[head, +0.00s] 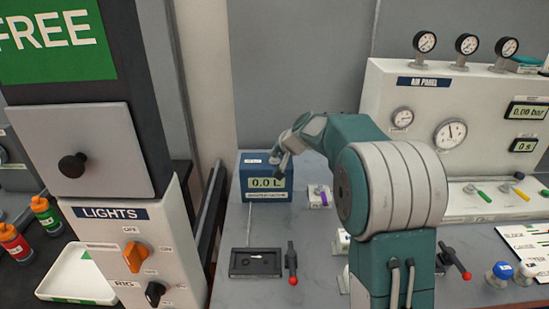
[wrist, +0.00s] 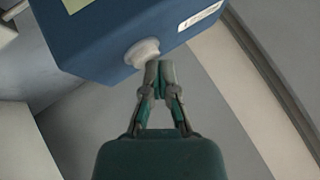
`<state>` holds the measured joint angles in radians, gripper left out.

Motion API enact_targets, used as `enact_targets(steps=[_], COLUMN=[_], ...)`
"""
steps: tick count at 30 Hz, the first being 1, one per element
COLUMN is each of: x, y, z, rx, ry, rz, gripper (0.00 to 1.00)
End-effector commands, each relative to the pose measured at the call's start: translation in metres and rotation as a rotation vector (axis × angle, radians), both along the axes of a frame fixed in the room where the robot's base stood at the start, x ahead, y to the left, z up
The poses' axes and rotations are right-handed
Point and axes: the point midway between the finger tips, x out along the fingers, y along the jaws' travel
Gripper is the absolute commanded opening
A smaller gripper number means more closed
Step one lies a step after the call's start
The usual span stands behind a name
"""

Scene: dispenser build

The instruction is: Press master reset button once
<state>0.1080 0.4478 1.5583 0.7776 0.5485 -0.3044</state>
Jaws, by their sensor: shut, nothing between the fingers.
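A blue box (head: 266,190) with a display reading 0.0 L stands on the grey bench, left of my arm. The blue box (wrist: 110,35) also fills the upper part of the wrist view, with a white round button (wrist: 142,52) sticking out of one face. I cannot read any lettering that names it master reset. My gripper (wrist: 160,66) is shut and empty, its fingertips just right of the button; I cannot tell whether they touch. In the head view my gripper (head: 281,160) is at the box's upper right, and the button is not visible there.
A black tray (head: 240,262) and a red-knobbed lever (head: 292,265) lie in front of the box. A small purple-marked block (head: 318,196) is right of it. The LIGHTS panel (head: 90,222) stands left, the AIR PANEL (head: 390,88) right.

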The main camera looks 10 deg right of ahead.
Motion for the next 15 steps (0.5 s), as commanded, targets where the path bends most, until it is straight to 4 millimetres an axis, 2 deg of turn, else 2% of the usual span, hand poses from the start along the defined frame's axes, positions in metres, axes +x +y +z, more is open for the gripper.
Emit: enact_targets(steps=[9,15], x=[0.000,0.000], y=[0.000,0.000], z=[0.015,0.015], rx=[-0.001,0.000], ry=[0.000,0.000], rz=[0.001,0.000], gripper=[0.00,0.00])
